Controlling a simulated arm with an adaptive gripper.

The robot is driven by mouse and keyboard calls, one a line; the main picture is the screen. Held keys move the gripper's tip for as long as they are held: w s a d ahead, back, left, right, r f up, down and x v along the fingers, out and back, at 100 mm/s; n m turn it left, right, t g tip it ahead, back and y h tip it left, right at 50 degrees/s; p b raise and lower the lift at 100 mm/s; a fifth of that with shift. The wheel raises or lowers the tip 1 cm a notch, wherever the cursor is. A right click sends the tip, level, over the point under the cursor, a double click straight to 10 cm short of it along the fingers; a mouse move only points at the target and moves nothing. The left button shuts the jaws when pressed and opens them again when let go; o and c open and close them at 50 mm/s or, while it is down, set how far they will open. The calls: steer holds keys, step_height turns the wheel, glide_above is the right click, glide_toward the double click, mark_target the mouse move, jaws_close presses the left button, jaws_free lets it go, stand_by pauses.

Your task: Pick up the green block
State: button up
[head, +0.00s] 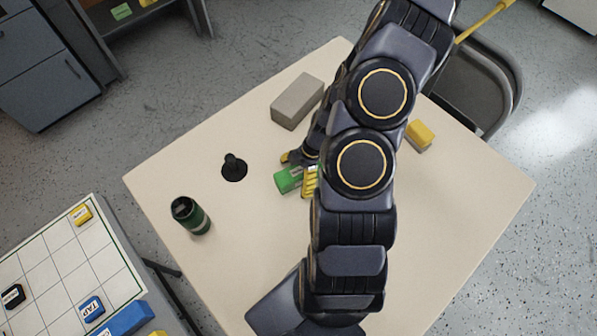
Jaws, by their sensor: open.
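The green block (288,179) lies on the beige table (437,236), near its middle and just left of my arm. My gripper (298,170) is low beside it, with yellow finger pads showing at the block's upper left and right side. The jaws are open, and the block appears to lie between or very close to them. My arm hides part of the gripper and the right end of the block. I cannot tell whether a finger touches it.
A grey-beige brick (297,101) lies behind the gripper. A black knobbed object (234,168) and a dark green can (190,216) stand left. A yellow block (419,135) sits right of my arm. A gridded whiteboard (62,265) is lower left; a chair (470,85) stands behind the table.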

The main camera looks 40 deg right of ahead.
steer(key=shift+f, duration=0.2)
stand_by(0.3)
steer(key=c, duration=1.2)
steer(key=shift+r, duration=0.1)
